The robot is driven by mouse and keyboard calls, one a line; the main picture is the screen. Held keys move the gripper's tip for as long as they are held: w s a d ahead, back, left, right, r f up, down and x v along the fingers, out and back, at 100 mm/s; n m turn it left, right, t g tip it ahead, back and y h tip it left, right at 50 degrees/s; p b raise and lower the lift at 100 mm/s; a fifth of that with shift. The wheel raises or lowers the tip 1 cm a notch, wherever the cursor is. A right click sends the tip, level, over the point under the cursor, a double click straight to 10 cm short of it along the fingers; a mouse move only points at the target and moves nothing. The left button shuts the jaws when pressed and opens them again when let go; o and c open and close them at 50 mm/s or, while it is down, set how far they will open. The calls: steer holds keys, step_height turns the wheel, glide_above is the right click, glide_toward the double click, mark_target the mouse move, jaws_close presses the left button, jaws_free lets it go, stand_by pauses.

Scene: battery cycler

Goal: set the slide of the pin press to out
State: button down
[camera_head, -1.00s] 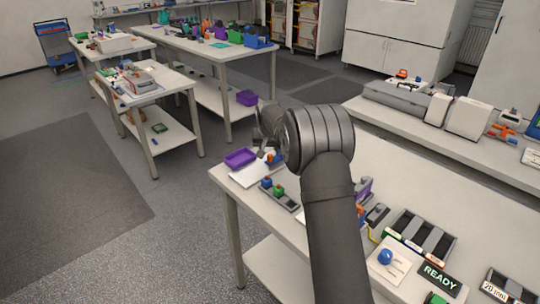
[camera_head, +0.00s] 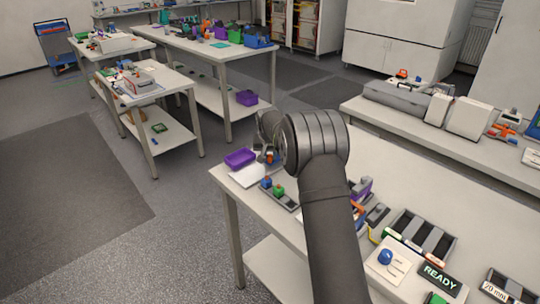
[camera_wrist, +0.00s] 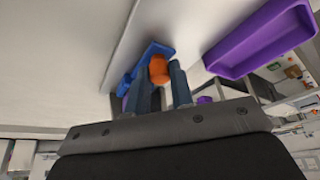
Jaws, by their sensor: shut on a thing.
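The pin press shows in the wrist view as a blue body (camera_wrist: 152,50) with an orange knob (camera_wrist: 158,70), which I take to be its slide's handle. My gripper (camera_wrist: 161,85) has its two dark fingers on either side of the orange knob and is shut on it. In the head view a small orange spot of the knob (camera_head: 270,159) shows below my wrist at the far left end of the bench. Most of the press is hidden there by my arm, so I cannot tell the slide's position.
A purple tray (camera_wrist: 262,38) stands close beside the press; it also shows in the head view (camera_head: 240,159). A grey holder with blue and green blocks (camera_head: 279,191) is nearer on the bench. Battery slots (camera_head: 420,238) and a READY sign (camera_head: 440,276) lie at the right.

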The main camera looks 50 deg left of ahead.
steer(key=s, duration=1.3)
steer(key=shift+s, duration=0.25)
steer(key=c, duration=1.3)
jaws_free()
steer(key=shift+s, duration=0.1)
steer(key=shift+o, duration=0.2)
steer(key=shift+r, duration=0.15)
steer(key=v, duration=1.7)
steer(key=x, duration=1.7)
steer(key=shift+w, duration=0.2)
